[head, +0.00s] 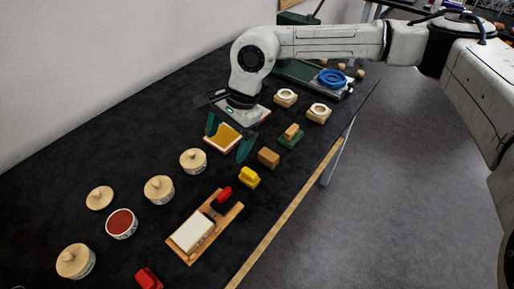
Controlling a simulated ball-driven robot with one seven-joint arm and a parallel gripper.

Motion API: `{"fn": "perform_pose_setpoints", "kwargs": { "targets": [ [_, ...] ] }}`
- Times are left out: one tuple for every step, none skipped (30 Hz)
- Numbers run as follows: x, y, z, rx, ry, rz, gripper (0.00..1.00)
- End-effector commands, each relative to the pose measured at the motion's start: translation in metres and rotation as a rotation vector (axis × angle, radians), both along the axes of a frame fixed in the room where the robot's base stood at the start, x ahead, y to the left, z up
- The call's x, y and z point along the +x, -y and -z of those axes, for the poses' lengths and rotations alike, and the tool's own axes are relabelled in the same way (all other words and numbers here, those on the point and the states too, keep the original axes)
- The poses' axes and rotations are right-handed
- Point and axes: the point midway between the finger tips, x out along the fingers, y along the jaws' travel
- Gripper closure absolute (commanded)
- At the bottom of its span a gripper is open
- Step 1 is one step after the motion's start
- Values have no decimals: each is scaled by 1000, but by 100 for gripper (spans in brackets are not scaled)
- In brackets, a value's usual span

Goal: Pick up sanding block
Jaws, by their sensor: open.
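My gripper (229,140) is open, with its two green fingers pointing down above the table. Between and behind the fingers is a tray holding yellow-orange material (222,138). To the right of the gripper lies a plain brown block (268,158), perhaps the sanding block. Behind it is a green-based block with a wooden top (291,136), which could also be it; I cannot tell which. Both stand apart from the fingers and look unobstructed.
A yellow block (249,178) sits near the brown one. A wooden board (179,248) bears a white pad and a red-handled tool. Several round lidded pots (159,189) stand at left. A red item (148,279) lies in front. The table's right edge (280,221) is close.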

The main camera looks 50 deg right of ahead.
Motion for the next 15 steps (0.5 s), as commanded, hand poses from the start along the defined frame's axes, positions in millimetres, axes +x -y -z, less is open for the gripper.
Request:
{"fn": "perform_pose_setpoints", "kwargs": {
  "targets": [
    [-13,34,8,-93,-47,6,8],
    [-20,50,12,-138,-72,5,8],
    [-28,68,16,-187,-102,6,8],
    [-34,79,18,-216,-122,6,8],
    [-38,87,19,-239,-137,7,8],
    [-43,96,20,-263,-154,6,8],
    [-46,101,21,-275,-163,7,8],
    [-47,104,23,-283,-169,6,8],
    [-49,106,26,-289,-175,7,8],
    [-49,107,30,-290,-177,6,8],
    [-49,107,34,-290,-177,6,8],
    [-49,107,40,-289,-178,7,8],
    [-49,106,45,-288,-178,6,8],
    [-49,106,49,-287,-177,6,8],
    [-49,105,56,-287,-176,6,8]
  ]
}}
